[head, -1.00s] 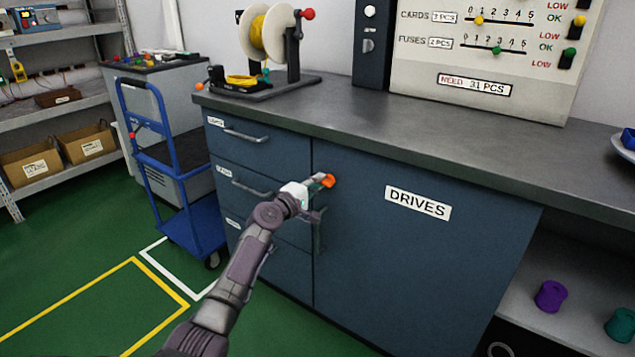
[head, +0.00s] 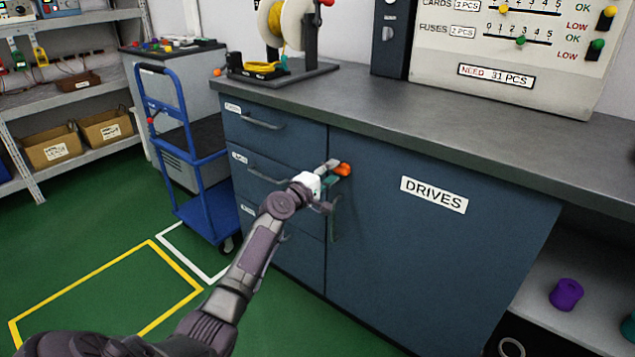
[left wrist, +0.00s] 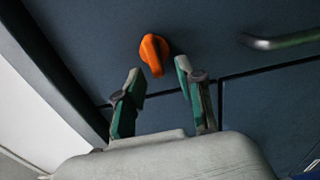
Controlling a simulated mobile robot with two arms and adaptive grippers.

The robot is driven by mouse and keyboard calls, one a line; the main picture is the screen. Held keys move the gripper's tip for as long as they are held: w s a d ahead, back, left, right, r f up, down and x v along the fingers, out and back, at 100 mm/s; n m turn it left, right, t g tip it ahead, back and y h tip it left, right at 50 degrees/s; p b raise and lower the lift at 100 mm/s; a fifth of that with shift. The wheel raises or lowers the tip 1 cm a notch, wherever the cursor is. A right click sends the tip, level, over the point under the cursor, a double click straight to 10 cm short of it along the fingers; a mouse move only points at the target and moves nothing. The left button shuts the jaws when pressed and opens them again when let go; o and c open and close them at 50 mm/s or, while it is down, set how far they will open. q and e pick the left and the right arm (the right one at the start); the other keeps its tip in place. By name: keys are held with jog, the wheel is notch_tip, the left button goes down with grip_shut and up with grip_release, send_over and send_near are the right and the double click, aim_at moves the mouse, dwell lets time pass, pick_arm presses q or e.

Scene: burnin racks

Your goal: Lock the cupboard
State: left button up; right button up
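The cupboard (head: 400,240) is a dark blue door labelled DRIVES under the grey worktop, and it looks closed. An orange lock knob (head: 343,169) sits near the door's upper left corner. It also shows in the left wrist view (left wrist: 154,54), slightly tilted, just beyond and between my fingertips. My left gripper (head: 331,172) is at the knob in the head view. In the left wrist view my left gripper (left wrist: 156,76) is open, with a finger on each side of the space below the knob. Contact with the knob cannot be told. My right gripper is not in view.
Drawers with bar handles (head: 262,122) are left of the door. A blue trolley (head: 190,150) stands beside them. A cable spool (head: 284,30) and a panel (head: 520,50) stand on the worktop (head: 450,125). An open shelf (head: 570,270) is at right; green floor is free at left.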

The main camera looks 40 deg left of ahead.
pick_arm(q)
jog(key=s, duration=1.1)
jog(key=shift+a, duration=0.25)
